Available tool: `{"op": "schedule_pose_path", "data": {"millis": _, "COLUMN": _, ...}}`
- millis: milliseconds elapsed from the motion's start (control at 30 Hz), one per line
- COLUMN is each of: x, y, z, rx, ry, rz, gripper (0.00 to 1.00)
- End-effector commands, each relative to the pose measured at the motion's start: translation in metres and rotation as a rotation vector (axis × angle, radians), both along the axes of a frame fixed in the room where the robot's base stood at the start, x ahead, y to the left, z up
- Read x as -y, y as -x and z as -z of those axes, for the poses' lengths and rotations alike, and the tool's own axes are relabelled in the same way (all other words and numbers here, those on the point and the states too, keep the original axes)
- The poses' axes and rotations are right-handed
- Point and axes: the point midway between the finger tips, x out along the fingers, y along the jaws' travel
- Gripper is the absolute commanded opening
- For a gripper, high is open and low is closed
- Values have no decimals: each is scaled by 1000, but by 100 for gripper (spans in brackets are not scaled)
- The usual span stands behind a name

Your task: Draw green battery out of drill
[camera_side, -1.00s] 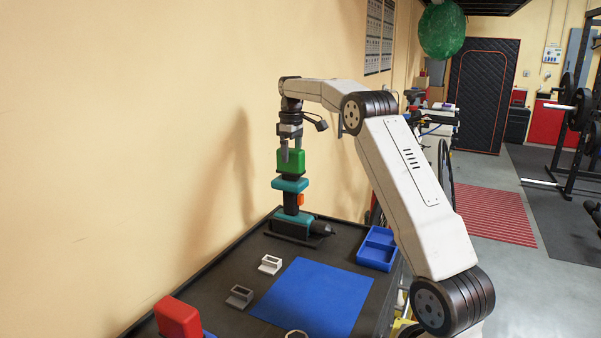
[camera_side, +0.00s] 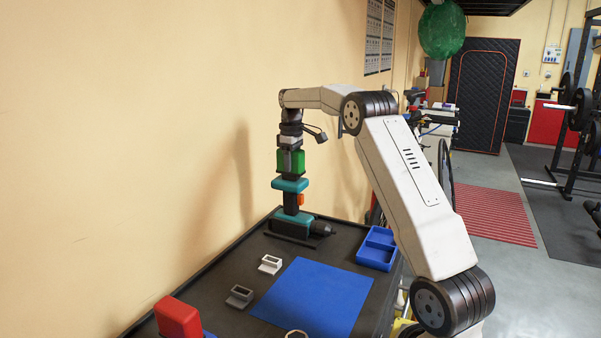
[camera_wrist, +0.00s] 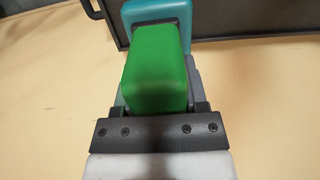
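The teal and black drill (camera_side: 292,222) stands on the workbench with its handle pointing up and its chuck to the right. The green battery (camera_side: 298,163) sits on top of the handle, against the teal handle foot (camera_side: 290,185). In the wrist view the battery (camera_wrist: 157,68) fills the middle, with the teal foot (camera_wrist: 155,10) beyond it. My gripper (camera_side: 292,165) points down over the battery, one grey finger on each side. The fingers (camera_wrist: 160,85) are very close to its sides in the wrist view. I cannot tell whether they press on it.
A blue mat (camera_side: 318,297) lies on the dark workbench (camera_side: 225,283). Two small grey holders (camera_side: 270,264) stand left of it. A blue divided tray (camera_side: 377,248) is at the right edge, and a red block (camera_side: 177,317) is at the near left. The wall is close behind the drill.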

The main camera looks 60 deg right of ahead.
Motion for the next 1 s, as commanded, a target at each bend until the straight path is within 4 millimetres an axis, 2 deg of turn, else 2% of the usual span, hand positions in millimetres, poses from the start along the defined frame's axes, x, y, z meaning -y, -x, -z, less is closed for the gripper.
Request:
{"op": "schedule_pose_path", "data": {"millis": 33, "x": 0, "y": 0, "z": 0, "rx": 0, "ry": 0, "rz": 0, "gripper": 14}}
{"op": "schedule_pose_path", "data": {"millis": 67, "x": 0, "y": 0, "z": 0, "rx": 0, "ry": 0, "rz": 0, "gripper": 5}}
{"op": "schedule_pose_path", "data": {"millis": 100, "x": 0, "y": 0, "z": 0, "rx": 0, "ry": 0, "rz": 0, "gripper": 0}}
{"op": "schedule_pose_path", "data": {"millis": 1000, "x": 0, "y": -1, "z": -8, "rx": 4, "ry": 4, "rz": 0, "gripper": 0}}
